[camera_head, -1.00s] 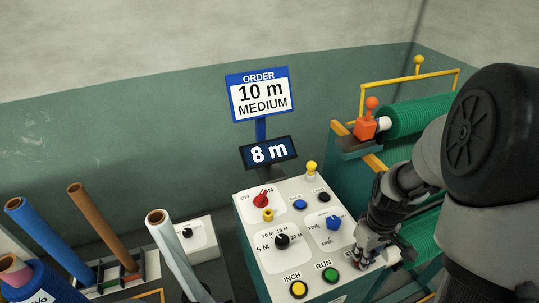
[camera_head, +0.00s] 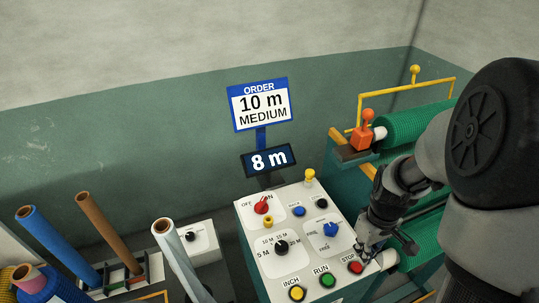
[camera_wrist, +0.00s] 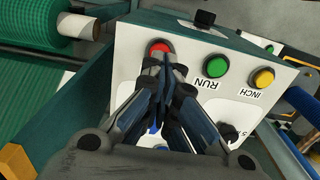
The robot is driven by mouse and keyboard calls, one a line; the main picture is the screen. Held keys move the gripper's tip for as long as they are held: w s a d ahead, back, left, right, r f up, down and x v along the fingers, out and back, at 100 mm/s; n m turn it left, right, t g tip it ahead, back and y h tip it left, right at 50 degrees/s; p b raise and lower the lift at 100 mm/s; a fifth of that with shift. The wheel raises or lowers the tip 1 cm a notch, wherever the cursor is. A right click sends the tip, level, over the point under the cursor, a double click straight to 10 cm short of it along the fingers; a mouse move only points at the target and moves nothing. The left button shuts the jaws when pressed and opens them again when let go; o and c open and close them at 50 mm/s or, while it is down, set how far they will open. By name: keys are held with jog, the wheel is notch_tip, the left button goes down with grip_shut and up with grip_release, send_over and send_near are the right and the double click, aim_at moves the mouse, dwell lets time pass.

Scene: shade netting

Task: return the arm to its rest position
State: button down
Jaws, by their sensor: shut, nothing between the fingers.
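My gripper (camera_head: 366,249) is over the right side of the white control panel (camera_head: 262,240), with its fingertips close to the red STOP button (camera_head: 355,268). In the wrist view my gripper (camera_wrist: 168,72) is shut and empty, its tips just in front of the red button (camera_wrist: 160,47). I cannot tell from these views whether the tips touch the button. My arm reaches in from the right of the head view.
The panel carries a green RUN button (camera_head: 327,280), a yellow INCH button (camera_head: 297,293), a black dial (camera_head: 281,247) and a blue knob (camera_head: 331,229). Green netting rolls (camera_head: 412,120) stand at the right. Upright tubes (camera_head: 100,226) stand at the left. A display (camera_head: 269,160) reads 8 m.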

jog(key=shift+r, duration=0.6)
jog(key=shift+a+r, duration=0.2)
jog(key=shift+r, duration=0.15)
jog(key=s+a+r+m+t+b, duration=0.4)
jog(key=s+a+r+b, duration=0.3)
jog(key=s+a+r, duration=0.3)
jog(key=s+r, duration=0.1)
jog(key=s, duration=0.2)
jog(key=shift+s+a+t+b, duration=0.15)
jog(key=shift+s+t+b, duration=0.15)
jog(key=c, duration=2.4)
grip_release()
